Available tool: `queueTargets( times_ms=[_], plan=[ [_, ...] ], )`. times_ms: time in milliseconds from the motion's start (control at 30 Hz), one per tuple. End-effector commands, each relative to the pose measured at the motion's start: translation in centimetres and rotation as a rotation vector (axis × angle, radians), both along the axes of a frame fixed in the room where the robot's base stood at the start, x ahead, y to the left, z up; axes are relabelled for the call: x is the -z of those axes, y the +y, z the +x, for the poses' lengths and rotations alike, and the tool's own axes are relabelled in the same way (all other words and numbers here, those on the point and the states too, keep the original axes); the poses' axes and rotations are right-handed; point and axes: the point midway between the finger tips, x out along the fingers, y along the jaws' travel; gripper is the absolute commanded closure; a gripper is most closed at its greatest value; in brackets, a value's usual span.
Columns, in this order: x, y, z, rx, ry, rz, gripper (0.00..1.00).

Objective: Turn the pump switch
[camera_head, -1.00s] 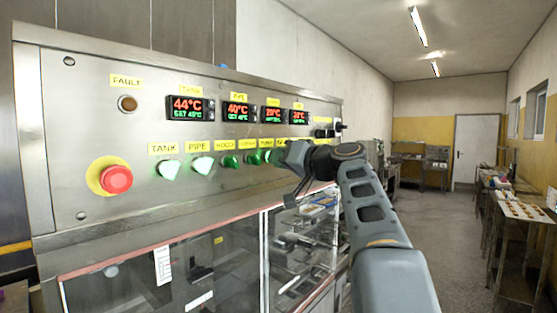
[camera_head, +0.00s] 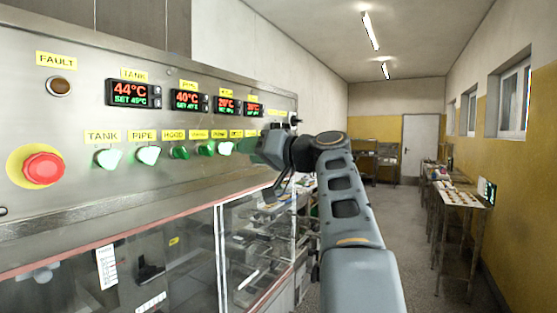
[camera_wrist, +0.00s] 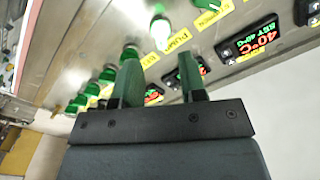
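A row of knob switches runs along the slanted steel control panel (camera_head: 60,110). The pump switch (camera_head: 225,148) is lit pale green, under a small yellow label that reads roughly as PUMP. It also shows in the wrist view (camera_wrist: 160,27), glowing, just beyond my fingertips. My gripper (camera_wrist: 160,62) is open, its two fingers apart, with nothing between them. The switch appears apart from both fingers. In the head view my gripper (camera_head: 262,152) is just right of the pump switch and covers the right end of the row.
The lit TANK (camera_head: 109,158) and PIPE (camera_head: 148,155) switches and the unlit HOOD switch (camera_head: 179,152) are to the left. A red emergency button (camera_head: 43,168) is at far left. Temperature displays (camera_head: 133,93) sit above. Glass-fronted housing (camera_head: 180,255) is below; aisle floor (camera_head: 405,250) is free.

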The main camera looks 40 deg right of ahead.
Motion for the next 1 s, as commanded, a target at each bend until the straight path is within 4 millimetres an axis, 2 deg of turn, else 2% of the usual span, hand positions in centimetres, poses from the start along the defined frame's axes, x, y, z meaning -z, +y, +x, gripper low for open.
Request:
queueTargets(
  times_ms=[200,400,600,1000],
  plan=[
    [0.2,-1.9,-3.9,0.004,-0.001,0.000,0.62],
    [0.1,-2.9,-6.1,0.003,-0.001,0.000,0.62],
    [0.0,-3.2,-7.0,0.000,0.000,0.001,0.62],
    [0.0,-3.2,-7.1,-0.001,0.000,0.001,0.62]
  ],
)
